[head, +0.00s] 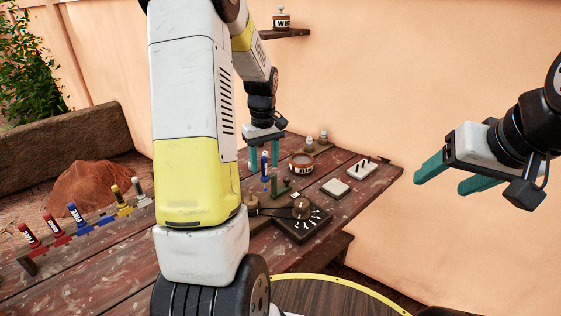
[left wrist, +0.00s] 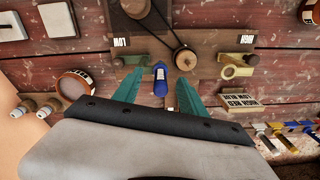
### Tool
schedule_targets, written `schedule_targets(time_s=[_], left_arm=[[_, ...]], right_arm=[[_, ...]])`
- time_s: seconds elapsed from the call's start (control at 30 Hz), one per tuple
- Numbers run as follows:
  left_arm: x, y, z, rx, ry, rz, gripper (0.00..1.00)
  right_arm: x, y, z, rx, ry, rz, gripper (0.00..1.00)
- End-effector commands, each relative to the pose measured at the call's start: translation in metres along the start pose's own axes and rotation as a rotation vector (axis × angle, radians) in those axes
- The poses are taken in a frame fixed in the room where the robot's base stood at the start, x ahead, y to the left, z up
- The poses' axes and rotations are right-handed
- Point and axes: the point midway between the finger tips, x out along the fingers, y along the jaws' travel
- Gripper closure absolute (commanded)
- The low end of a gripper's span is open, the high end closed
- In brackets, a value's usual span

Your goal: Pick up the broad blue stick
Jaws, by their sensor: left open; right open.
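A blue stick (head: 265,164) with a white label stands upright on the wooden table. It also shows in the left wrist view (left wrist: 160,84), between the green fingers. My left gripper (head: 264,153) is open, pointing down, with one finger on each side of this stick; I see a gap on both sides in the left wrist view. A second blue stick (head: 76,214) leans in the rack at the left. The labels are too small to tell which is the broad one. My right gripper (head: 445,185) is open and empty in the air at the right.
The rack (head: 55,243) at the left also holds red, yellow and grey sticks. Near the upright stick are a round brown jar (head: 302,163), a dark board with a knob (head: 302,222) and a pale pegged block (head: 362,168). My left arm hides part of the table.

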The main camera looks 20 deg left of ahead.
Motion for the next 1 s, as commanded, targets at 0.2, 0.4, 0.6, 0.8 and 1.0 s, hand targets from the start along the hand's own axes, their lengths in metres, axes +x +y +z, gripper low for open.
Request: schedule_targets(time_s=[0.2,0.4,0.6,0.8,1.0], left_arm=[[0.030,0.000,-0.001,0.000,-0.002,-0.001,0.51],[0.033,0.000,-0.001,0.000,-0.001,0.001,0.51],[0.033,0.000,-0.001,0.000,-0.001,0.000,0.72],[0.033,0.000,-0.001,0.000,-0.001,0.000,1.00],[0.033,0.000,-0.001,0.001,0.000,0.001,1.00]], right_arm=[[0.000,0.000,0.000,0.000,0.000,0.000,0.37],[0.000,0.000,0.000,0.000,0.000,0.000,0.37],[0.000,0.000,0.000,0.000,0.000,0.000,0.37],[0.000,0.000,0.000,0.000,0.000,0.000,0.37],[0.000,0.000,0.000,0.000,0.000,0.000,0.37]])
